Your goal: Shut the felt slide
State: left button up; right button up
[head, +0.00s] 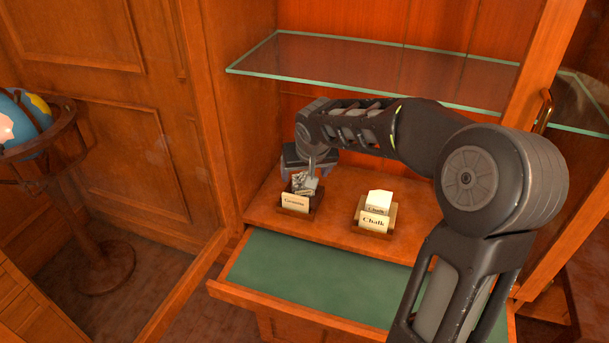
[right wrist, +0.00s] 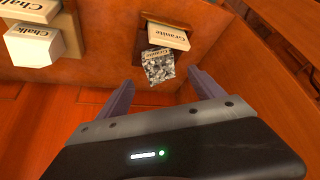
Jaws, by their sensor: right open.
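The felt slide (head: 300,270) is a wooden pull-out board with a green felt top. It stands out from the cabinet below the wooden shelf, and my right arm covers part of its right side. My right gripper (head: 308,168) is above the back left of that shelf, well behind the slide. In the right wrist view its two fingers (right wrist: 163,92) are apart, with a speckled grey granite block (right wrist: 158,67) just beyond the tips. The block also shows in the head view (head: 305,185), on a small holder with a "Granite" card (head: 295,202). My left gripper is out of view.
A white chalk block (head: 379,199) with a "Chalk" card (head: 374,222) stands on the shelf right of the granite. A glass shelf (head: 380,66) hangs above. A glazed door frame (head: 185,295) stands at left, near a globe (head: 22,122). The felt looks bare.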

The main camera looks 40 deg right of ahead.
aim_at(344, 295)
jog(key=k+j, duration=0.3)
jog(key=k, duration=0.15)
jog(key=k+j, duration=0.35)
jog(key=k, duration=0.1)
